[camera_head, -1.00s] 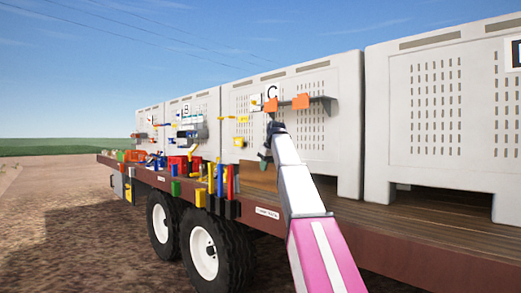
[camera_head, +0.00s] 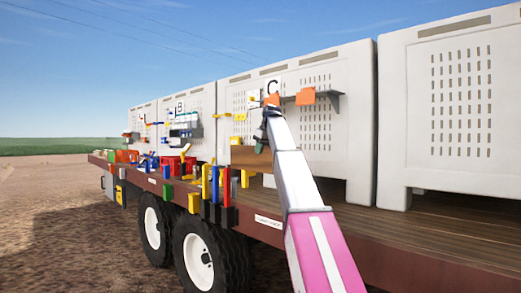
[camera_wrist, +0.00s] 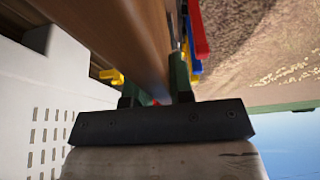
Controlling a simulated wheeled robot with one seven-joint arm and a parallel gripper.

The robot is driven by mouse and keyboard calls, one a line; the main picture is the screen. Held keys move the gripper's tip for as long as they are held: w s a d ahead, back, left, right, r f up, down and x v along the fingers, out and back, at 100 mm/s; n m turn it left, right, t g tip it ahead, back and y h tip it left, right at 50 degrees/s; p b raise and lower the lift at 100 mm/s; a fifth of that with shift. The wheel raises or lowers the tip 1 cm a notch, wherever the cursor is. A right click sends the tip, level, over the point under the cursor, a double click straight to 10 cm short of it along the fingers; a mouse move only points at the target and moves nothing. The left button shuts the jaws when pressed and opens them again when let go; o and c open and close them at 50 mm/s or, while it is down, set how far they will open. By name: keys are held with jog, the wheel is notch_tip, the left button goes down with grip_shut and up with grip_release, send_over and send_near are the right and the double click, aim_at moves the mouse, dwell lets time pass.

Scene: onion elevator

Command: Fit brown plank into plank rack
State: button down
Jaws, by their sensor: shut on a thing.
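My gripper (camera_wrist: 155,88) is shut on the brown plank (camera_wrist: 120,35), which runs between its green fingers and away toward the top of the wrist view. In the head view the brown plank (camera_head: 250,158) shows as a broad brown face just left of my gripper (camera_head: 264,143), above the trailer deck. The gripper's tips are small and partly hidden by my arm there. Several upright coloured pieces (camera_head: 228,186) stand along the trailer's near edge, left of and below the plank. I cannot tell which of them belong to the plank rack.
Pale slotted bins (camera_head: 425,125) stand along the wooden trailer deck (camera_head: 400,230). A grey shelf (camera_head: 328,97) with orange blocks sticks out from the bin behind my gripper. Red and blue items crowd the deck at left. The deck at right is clear.

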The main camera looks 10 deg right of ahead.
jog(key=shift+f, duration=1.15)
jog(key=shift+f, duration=0.25)
notch_tip(320, 180, down, 12)
jog(key=shift+f, duration=0.25)
dwell(1.9)
jog(key=shift+f, duration=0.1)
dwell(0.3)
jog(key=c, duration=0.9)
grip_release()
jog(key=shift+s, duration=0.1)
